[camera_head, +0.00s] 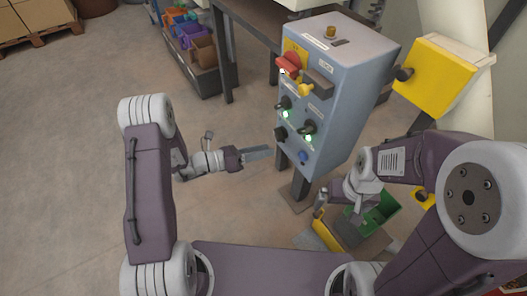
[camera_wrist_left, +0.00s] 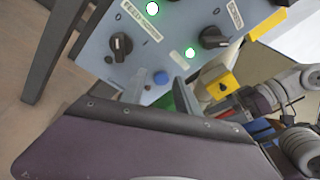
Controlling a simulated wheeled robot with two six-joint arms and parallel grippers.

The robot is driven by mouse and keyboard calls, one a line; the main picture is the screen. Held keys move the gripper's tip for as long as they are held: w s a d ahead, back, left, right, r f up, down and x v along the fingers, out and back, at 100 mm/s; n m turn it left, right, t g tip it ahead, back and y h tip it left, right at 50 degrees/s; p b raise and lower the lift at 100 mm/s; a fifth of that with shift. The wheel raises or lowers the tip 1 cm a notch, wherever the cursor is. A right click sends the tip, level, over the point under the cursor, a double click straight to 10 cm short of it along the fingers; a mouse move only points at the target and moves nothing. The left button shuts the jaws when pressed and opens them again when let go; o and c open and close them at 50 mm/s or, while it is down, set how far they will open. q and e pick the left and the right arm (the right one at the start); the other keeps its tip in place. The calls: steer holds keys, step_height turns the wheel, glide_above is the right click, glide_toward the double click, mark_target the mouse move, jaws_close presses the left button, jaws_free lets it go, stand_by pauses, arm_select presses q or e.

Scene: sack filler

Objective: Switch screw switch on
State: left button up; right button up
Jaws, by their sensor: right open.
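The blue-grey control box (camera_head: 345,85) stands right of centre. Its front carries several black rotary knobs. The lower-left knob (camera_head: 280,133) also shows in the left wrist view (camera_wrist_left: 120,45); its label is too small to read surely, and I see no lit lamp by it. The lower-right knob (camera_head: 308,128) has a lit green lamp below it, and it shows in the left wrist view (camera_wrist_left: 212,37). My left gripper (camera_head: 262,153) is just left of the panel, below the knobs; its fingers look parted and empty. My right gripper (camera_head: 334,206) is open, low beside the box.
The panel also has a red switch (camera_head: 289,63), an upper knob (camera_head: 283,103) with a lit green lamp, and a blue button (camera_head: 303,156). A yellow box (camera_head: 437,75) is at the right. A green bin (camera_head: 377,215) lies below my right arm.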

mark_target(275, 135)
arm_select(q)
steer(key=w+a+f+n+t+b, duration=0.2)
steer(key=w+a+f+n+t, duration=0.1)
steer(key=w+a+f+t, duration=0.1)
steer(key=shift+n+y, duration=0.4)
steer(key=shift+y, duration=0.1)
steer(key=b+x, duration=0.3)
steer(key=x, duration=0.6)
steer(key=shift+w+r+b, duration=0.1)
steer(key=shift+w+b, duration=0.15)
steer(key=shift+b, duration=0.1)
arm_select(e)
step_height(275, 135, down, 8)
steer(key=shift+w+a, duration=0.35)
steer(key=shift+w, duration=0.1)
steer(key=shift+r, duration=0.1)
arm_select(q)
jaws_close()
